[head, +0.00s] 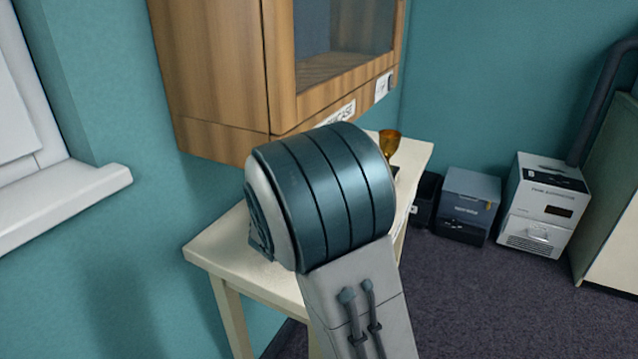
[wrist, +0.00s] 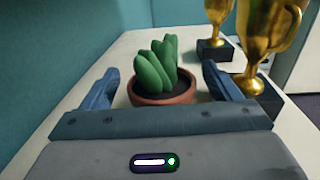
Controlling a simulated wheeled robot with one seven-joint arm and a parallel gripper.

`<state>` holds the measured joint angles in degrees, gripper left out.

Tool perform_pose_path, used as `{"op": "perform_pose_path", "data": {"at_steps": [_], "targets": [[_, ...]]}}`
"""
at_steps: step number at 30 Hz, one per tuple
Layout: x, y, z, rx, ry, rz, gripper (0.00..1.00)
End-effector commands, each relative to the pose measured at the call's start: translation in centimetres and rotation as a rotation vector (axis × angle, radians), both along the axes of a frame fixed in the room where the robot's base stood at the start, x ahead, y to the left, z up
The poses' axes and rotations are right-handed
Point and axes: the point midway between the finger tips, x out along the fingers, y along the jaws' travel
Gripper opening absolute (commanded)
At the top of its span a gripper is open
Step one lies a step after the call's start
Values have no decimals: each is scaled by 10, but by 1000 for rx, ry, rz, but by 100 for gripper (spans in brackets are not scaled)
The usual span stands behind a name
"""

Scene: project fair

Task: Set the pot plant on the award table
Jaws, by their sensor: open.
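The pot plant (wrist: 160,75), a green succulent in a brown-red pot, stands upright on the pale table in the wrist view. My gripper (wrist: 160,88) is open, with one blue finger on each side of the pot and gaps visible between fingers and pot. The award table (head: 222,252) is a cream table against the teal wall in the head view, and its top also shows in the wrist view (wrist: 125,55). In the head view my arm hides the plant, my fingers and much of the tabletop.
Two gold trophies on dark bases stand right of the plant, one near (wrist: 262,45) and one farther back (wrist: 216,25). A wooden cabinet (head: 220,75) hangs above the table. Boxes (head: 470,200) and a white machine (head: 543,205) stand on the floor at right.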

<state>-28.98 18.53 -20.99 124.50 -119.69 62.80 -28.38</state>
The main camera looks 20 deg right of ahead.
Motion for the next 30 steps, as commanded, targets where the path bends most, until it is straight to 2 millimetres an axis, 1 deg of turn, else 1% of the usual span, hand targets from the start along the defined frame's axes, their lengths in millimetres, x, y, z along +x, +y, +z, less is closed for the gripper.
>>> {"op": "perform_pose_path", "data": {"at_steps": [1, 9, 15, 21, 30], "targets": [[-6, 8, 0, 1, 2, 6, 84], [-50, 47, 1, 1, 2, 7, 84], [-75, 69, 0, -1, 2, 5, 84], [-85, 77, 0, -1, 1, 2, 84], [-86, 77, 0, -1, 1, 2, 84]]}}
